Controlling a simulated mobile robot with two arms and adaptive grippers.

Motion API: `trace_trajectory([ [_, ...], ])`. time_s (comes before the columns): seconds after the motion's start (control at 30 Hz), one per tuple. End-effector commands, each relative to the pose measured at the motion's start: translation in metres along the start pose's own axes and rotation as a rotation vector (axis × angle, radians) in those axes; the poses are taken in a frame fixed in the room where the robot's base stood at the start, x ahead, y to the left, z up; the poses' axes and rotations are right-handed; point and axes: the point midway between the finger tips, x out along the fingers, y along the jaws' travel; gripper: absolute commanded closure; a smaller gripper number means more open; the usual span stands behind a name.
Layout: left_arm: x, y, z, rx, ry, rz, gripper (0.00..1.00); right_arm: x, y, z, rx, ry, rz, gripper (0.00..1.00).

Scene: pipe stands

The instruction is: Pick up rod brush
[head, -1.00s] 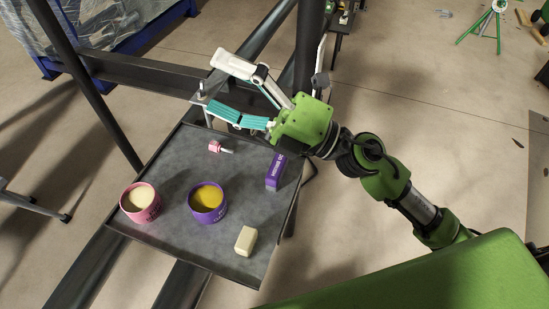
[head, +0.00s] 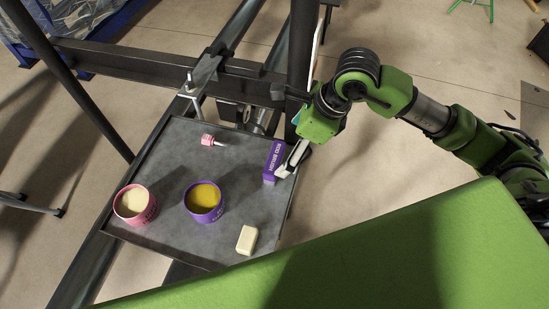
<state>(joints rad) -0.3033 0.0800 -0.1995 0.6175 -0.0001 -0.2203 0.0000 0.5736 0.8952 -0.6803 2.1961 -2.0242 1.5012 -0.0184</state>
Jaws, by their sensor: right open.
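A purple block (head: 273,160) with white lettering, too small to read surely, stands near the right edge of a dark grey tray (head: 170,185). A small pink piece with a pale shaft (head: 210,140) lies at the back of the tray. I cannot tell for sure which of them is the rod brush. My right gripper (head: 285,168) is open at the right side of the purple block, pointing down and left. Its pale finger overlaps the block's edge; contact cannot be told. The other finger is mostly hidden. My left gripper is not in view.
A pink tub (head: 134,205) and a purple tub with yellow contents (head: 205,202) stand at the tray's front left. A cream block (head: 246,240) lies at the front right. Dark frame bars (head: 165,68) and an upright post (head: 303,60) stand behind the tray.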

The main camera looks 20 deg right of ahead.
Motion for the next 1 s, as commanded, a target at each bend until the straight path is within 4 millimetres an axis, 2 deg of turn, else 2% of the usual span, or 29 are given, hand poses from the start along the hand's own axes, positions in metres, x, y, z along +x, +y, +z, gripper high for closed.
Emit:
trace_trajectory([
  [0.1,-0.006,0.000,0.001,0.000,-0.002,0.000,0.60,0.019,0.001,0.001,0.002,-0.001,0.004,0.04],
  [0.37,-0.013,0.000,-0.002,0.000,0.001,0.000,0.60,0.038,0.001,0.003,0.002,-0.001,0.005,0.04],
  [0.5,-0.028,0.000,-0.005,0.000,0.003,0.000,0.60,0.058,0.001,0.007,0.003,0.000,0.007,0.04],
  [0.63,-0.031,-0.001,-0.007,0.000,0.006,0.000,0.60,0.077,0.000,0.006,0.002,-0.002,0.004,0.04],
  [0.73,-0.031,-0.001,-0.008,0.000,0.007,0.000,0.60,0.083,0.000,0.006,0.000,-0.002,0.003,0.04],
  [0.93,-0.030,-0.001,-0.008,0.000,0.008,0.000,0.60,0.085,0.000,0.006,-0.001,-0.002,0.002,0.04],
  [0.97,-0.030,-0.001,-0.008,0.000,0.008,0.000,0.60,0.085,0.000,0.006,-0.001,-0.002,0.002,0.07],
  [1.0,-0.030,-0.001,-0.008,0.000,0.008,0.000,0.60,0.085,0.000,0.006,-0.001,-0.002,0.002,0.17],
])
